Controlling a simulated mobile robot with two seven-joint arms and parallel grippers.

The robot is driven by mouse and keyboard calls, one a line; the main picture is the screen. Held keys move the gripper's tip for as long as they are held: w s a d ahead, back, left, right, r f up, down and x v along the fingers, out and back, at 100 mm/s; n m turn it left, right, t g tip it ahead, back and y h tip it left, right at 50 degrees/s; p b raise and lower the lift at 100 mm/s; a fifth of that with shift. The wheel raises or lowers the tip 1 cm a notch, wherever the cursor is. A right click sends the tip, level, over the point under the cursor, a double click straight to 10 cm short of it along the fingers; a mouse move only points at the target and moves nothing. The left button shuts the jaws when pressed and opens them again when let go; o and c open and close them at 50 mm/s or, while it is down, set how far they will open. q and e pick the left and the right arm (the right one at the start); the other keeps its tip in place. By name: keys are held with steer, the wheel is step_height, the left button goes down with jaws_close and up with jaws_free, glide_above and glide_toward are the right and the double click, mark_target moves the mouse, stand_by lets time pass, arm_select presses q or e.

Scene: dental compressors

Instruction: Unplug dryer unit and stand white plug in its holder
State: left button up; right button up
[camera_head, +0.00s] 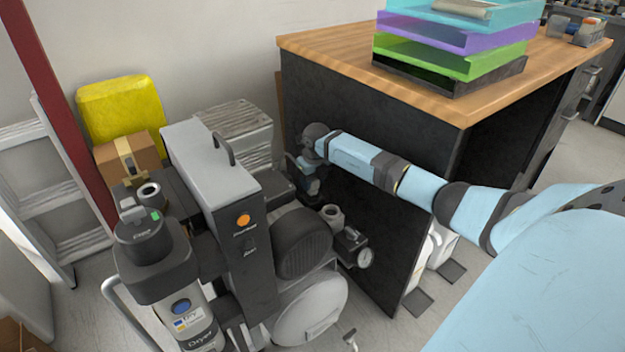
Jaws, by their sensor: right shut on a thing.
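The dryer unit (170,275), a grey cylinder with a dark cap and a "Dryer" label, stands at the front left of the compressor (225,190). My right arm comes in from the right, and my right gripper (306,187) points down between the compressor and the dark side of the wooden-topped cabinet. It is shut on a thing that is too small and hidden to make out. I cannot make out the white plug, its holder or the socket. My left gripper is not in view.
The cabinet (330,47) carries stacked coloured trays (450,42). A black motor (303,243), a silver tank (310,308) and a gauge (364,258) are below my right gripper. A cardboard box (128,158), yellow container (120,105) and ladder (60,205) stand left.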

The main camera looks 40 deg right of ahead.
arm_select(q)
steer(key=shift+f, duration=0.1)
arm_select(e)
steer(key=shift+f, duration=0.2)
stand_by(0.4)
steer(key=shift+f+b, duration=0.5)
steer(key=shift+f, duration=0.25)
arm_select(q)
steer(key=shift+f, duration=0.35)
arm_select(e)
steer(key=o, duration=1)
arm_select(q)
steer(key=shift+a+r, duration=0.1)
